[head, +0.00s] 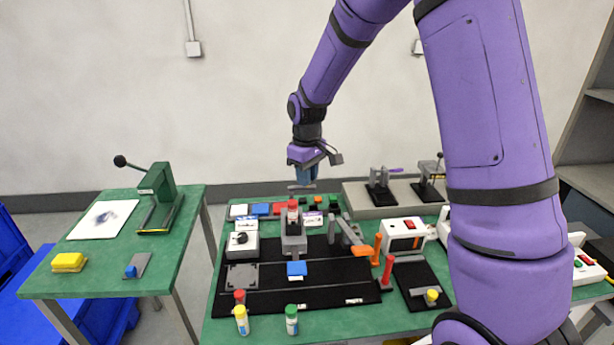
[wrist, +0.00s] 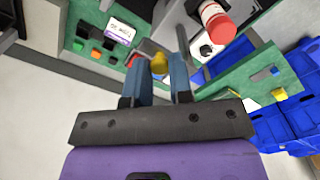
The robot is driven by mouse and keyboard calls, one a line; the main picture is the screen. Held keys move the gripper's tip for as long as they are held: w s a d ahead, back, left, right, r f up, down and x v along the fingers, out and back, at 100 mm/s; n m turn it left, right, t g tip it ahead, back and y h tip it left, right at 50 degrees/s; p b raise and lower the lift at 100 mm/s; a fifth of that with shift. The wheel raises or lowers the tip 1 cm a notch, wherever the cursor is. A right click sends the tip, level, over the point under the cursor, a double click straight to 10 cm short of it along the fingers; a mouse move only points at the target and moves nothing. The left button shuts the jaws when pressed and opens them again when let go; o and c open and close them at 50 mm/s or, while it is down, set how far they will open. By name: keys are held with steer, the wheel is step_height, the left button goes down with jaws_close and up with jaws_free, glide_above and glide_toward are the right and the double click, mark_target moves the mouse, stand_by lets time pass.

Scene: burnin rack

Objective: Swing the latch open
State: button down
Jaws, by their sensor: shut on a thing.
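Toggle clamps (head: 380,180) stand on a grey block at the back right. Orange and red posts (head: 387,271) and a white box (head: 404,234) are right of the mat. Capped vials (head: 291,319) stand at the front. A side table (head: 80,275) with a green press is left.

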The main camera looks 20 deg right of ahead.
stand_by(0.4)
steer(key=c, duration=1)
jaws_free()
steer(key=shift+c, duration=0.2)
steer(key=shift+r, duration=0.1)
step_height(320, 180, up, 11)
steer(key=shift+f, duration=0.2)
steer(key=s+r+m+t, duration=0.1)
steer(key=s+r+t, duration=0.1)
steer(key=s+r, duration=0.6)
steer(key=s+d+r+m+t, duration=0.1)
steer(key=s+r+m+t, duration=0.1)
steer(key=s, duration=2.2)
steer(key=shift+d+r+m+t, duration=0.2)
steer(key=shift+m+t, duration=0.5)
steer(key=shift+m, duration=0.5)
